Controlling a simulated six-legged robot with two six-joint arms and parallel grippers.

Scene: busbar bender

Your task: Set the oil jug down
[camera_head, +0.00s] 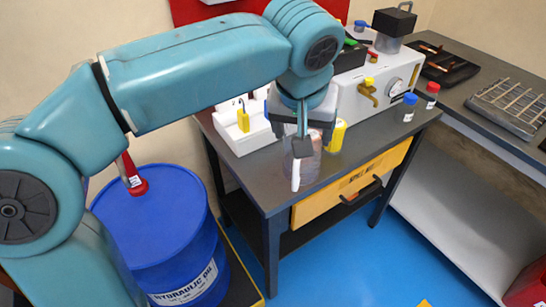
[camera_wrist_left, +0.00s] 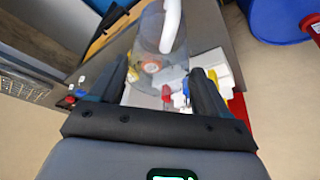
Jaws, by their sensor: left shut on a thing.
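The oil jug (camera_head: 308,164) is clear, with a white curved handle or spout that shows at its front. My left gripper (camera_head: 301,138) comes down from above and is shut on it. The jug is over the front left part of the dark workbench top (camera_head: 262,184), and I cannot tell whether its base touches the top. In the left wrist view the jug (camera_wrist_left: 152,62) is between the two dark fingers of my left gripper (camera_wrist_left: 162,78), its white part (camera_wrist_left: 170,25) pointing away. The gripper hides part of the jug in the head view. My right gripper is not in view.
A yellow bottle (camera_head: 337,136) stands just right of the jug. A white tray (camera_head: 240,132) is behind left, and a grey machine (camera_head: 376,88) behind right. Blue-capped (camera_head: 409,107) and red-capped (camera_head: 431,96) bottles stand farther right. A blue oil drum (camera_head: 155,240) stands left of the bench.

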